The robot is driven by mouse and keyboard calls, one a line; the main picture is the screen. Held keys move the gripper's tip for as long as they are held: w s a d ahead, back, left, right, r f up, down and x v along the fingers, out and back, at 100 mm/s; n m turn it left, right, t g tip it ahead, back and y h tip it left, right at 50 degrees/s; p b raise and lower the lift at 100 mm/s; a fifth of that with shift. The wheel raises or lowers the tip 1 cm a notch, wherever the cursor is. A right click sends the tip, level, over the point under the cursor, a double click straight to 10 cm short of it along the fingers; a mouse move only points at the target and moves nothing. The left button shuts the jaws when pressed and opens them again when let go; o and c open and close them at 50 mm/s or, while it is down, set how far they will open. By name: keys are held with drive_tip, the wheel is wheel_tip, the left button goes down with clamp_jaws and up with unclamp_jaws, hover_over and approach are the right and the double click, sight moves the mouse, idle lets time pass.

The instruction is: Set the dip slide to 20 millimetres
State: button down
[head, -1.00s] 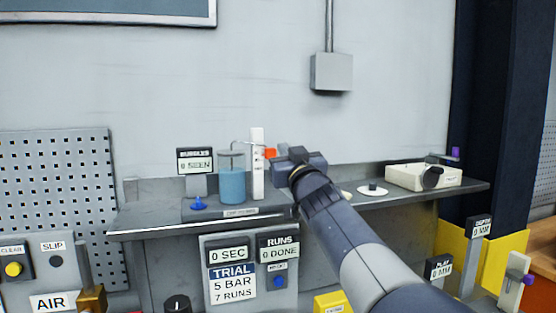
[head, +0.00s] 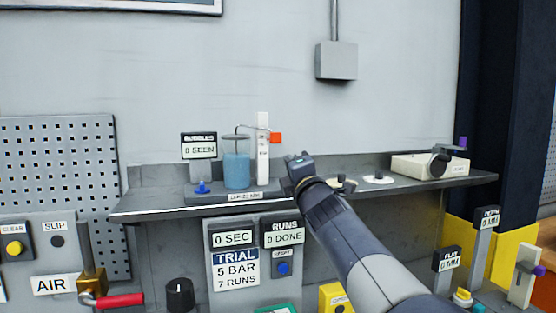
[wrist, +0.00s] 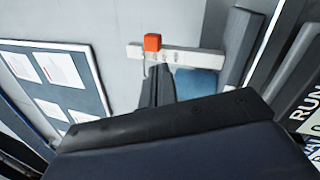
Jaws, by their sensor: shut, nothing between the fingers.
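The dip slide is a white upright post (head: 262,160) with an orange-red knob (head: 275,138) on its right side, in the upper half of the post. It stands beside a glass of blue liquid (head: 237,170), with a thin bent rod reaching over the glass. In the wrist view the post (wrist: 190,59) lies sideways, with the orange knob (wrist: 152,42) near one end. The scale marks are too small to read. My gripper (head: 298,162) is right of and below the knob, apart from it. It also shows dark in the wrist view (wrist: 158,82), shut and empty.
A bubbles display (head: 199,146) reading 0 SEEN and a blue button (head: 202,188) are left of the glass. White items (head: 378,178) and a cream device (head: 428,166) are on the shelf at right. Depth (head: 489,221) and flat (head: 448,262) displays read 0 MM.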

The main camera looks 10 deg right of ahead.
sight(275, 138)
wheel_tip(275, 138, down, 5)
drive_tip(key=n+b, duration=0.3)
drive_tip(key=n, duration=1.1)
drive_tip(key=shift+n, duration=0.3)
drive_tip(key=p+x, duration=0.5)
drive_tip(key=x, duration=0.5)
drive_tip(key=shift+w, duration=0.1)
wheel_tip(275, 138, up, 2)
drive_tip(key=shift+r+p, duration=0.1)
drive_tip(key=shift+p, duration=0.85)
drive_tip(key=shift+r+p, duration=0.6)
drive_tip(key=shift+p, duration=0.05)
drive_tip(key=shift+r, duration=0.1)
drive_tip(key=shift+r, duration=0.1)
